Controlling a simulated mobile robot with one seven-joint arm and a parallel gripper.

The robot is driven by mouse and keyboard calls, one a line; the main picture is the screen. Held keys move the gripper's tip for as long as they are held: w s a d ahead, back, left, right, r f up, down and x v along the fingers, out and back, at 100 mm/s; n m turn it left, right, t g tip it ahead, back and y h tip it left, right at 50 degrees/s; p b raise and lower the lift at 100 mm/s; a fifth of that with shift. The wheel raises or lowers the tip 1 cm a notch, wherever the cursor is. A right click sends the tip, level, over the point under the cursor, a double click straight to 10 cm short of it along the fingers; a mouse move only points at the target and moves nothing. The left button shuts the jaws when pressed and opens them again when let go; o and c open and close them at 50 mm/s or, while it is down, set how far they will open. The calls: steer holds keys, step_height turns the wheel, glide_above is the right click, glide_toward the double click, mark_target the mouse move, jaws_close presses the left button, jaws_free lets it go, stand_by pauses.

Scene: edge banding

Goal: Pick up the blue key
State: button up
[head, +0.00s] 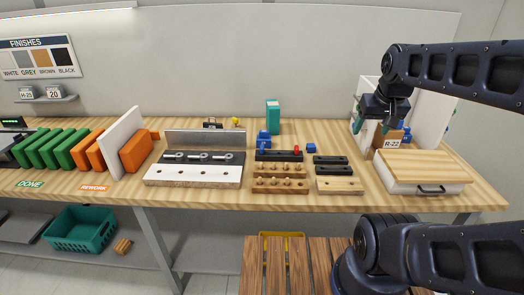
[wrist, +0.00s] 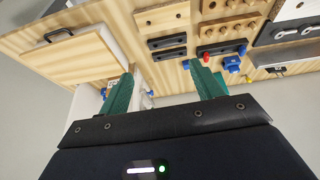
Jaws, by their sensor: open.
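My gripper (head: 384,122) is raised over the right part of the bench, in front of a white open holder. In the wrist view its two green fingers are spread apart with nothing between them (wrist: 162,70). Small blue pieces (head: 407,133) show beside the gripper at the holder; they are too small to tell if one is the blue key. Other blue pieces (head: 263,138) stand mid-bench behind the peg blocks, and show in the wrist view (wrist: 232,63). The gripper partly hides the holder's contents.
A wooden-topped drawer box (head: 428,166) stands at the front right, close below the gripper. Peg blocks (head: 280,185), black bars (head: 331,160) and a metal clamp fixture (head: 195,172) fill the middle. A teal box (head: 273,117) stands behind. Green and orange panels line the left.

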steer(key=w+a+r+n+g, duration=0.15)
steer(key=w+a+n, duration=0.3)
steer(key=w, duration=0.45)
steer(key=n+g+h, duration=0.3)
steer(key=n+h, duration=0.2)
steer(key=n, duration=0.8)
glide_above(262, 146)
steer(key=a, duration=0.4)
step_height(262, 146, down, 18)
steer(key=f, duration=0.1)
steer(key=shift+y, duration=0.3)
steer(key=shift+x, duration=4.9)
steer(key=shift+w+d+r, duration=0.1)
steer(key=shift+d+r, duration=0.05)
steer(key=c, duration=1.1)
